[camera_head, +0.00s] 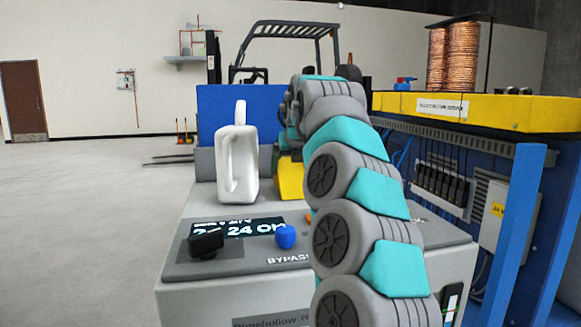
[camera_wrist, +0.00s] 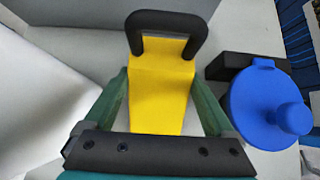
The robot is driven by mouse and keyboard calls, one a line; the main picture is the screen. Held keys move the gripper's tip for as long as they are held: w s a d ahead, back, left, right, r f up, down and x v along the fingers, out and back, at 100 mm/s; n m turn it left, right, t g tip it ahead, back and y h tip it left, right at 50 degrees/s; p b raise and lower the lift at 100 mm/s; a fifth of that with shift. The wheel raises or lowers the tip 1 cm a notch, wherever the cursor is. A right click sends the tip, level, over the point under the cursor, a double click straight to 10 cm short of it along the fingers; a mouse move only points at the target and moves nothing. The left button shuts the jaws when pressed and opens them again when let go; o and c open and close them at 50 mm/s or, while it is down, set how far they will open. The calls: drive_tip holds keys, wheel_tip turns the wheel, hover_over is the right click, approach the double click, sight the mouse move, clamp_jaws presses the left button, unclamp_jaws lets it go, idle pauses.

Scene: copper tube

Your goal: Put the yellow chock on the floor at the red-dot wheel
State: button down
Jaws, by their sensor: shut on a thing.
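The yellow chock (camera_wrist: 158,90) has a black loop handle (camera_wrist: 165,25) and sits between the two green fingers of my gripper (camera_wrist: 160,82). The gripper is shut on it. In the head view, part of the yellow chock (camera_head: 291,179) shows behind my arm, above the back of the grey console; the arm hides the rest and most of the gripper. I cannot tell whether the chock touches the surface under it. No red-dot wheel can be made out in either view.
A white jug (camera_head: 238,160) stands left of the chock. A blue knobbed object (camera_wrist: 270,105) is close at right in the wrist view. A forklift (camera_head: 280,45) stands behind. A blue-and-yellow bench (camera_head: 480,110) with copper coils (camera_head: 455,55) is right. Open floor (camera_head: 80,220) lies left.

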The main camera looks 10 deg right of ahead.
unclamp_jaws()
